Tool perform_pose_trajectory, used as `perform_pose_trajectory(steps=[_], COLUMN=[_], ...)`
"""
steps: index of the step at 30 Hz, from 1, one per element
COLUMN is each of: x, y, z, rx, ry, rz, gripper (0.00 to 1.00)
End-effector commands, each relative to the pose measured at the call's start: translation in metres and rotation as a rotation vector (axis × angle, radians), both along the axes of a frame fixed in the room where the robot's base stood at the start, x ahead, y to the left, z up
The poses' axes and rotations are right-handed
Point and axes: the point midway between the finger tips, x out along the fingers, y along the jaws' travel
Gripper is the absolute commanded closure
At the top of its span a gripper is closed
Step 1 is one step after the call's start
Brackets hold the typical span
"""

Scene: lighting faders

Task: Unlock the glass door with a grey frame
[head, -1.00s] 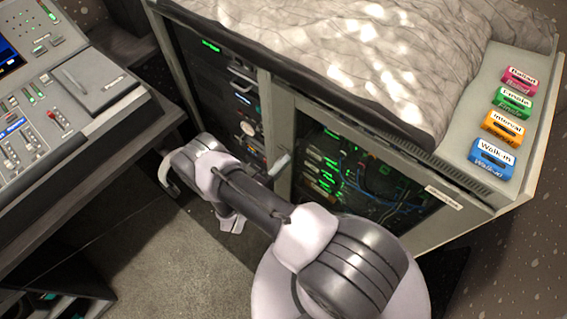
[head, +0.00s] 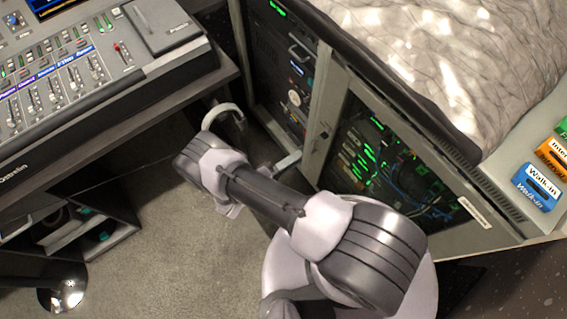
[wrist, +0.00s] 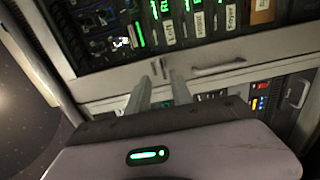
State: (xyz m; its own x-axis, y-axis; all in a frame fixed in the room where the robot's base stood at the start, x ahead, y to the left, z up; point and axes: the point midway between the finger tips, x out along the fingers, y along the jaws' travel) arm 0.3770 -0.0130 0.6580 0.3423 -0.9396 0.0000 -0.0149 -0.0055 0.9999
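The glass door (head: 420,212) with a grey frame (head: 335,127) is the right-hand door of the equipment cabinet and looks closed. Lit gear and cables show behind the glass. In the wrist view, the grey frame (wrist: 105,88) crosses the picture, with a small upright turn piece (wrist: 156,72) and a bar handle (wrist: 218,68) on it. My gripper (wrist: 160,82) is open and empty. Its two fingertips point at the frame, on either side of the turn piece's line; whether they touch it I cannot tell. In the head view, my gripper (head: 290,160) is partly hidden by my arm.
A mixing desk (head: 90,75) stands at the left, with an open shelf (head: 75,225) below. A grey cloth (head: 440,60) covers the cabinet top. A blue labelled block (head: 537,185) and an orange one (head: 557,155) sit at the right.

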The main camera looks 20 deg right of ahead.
Motion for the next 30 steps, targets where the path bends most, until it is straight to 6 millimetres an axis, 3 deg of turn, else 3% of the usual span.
perform_pose_trajectory(steps=[3, 7, 23, 26, 30], x=[-0.01, -0.016, -0.016, -0.003, 0.013], y=[0.028, 0.045, 0.051, 0.058, 0.059], z=[0.001, 0.0, 0.003, 0.035, 0.132], rx=[0.001, 0.0, 0.006, 0.072, 0.323], ry=[-0.001, -0.001, 0.001, 0.025, 0.112], rz=[0.003, 0.001, -0.011, -0.11, -0.376], gripper=[0.73, 0.73, 0.73, 0.73, 0.73])
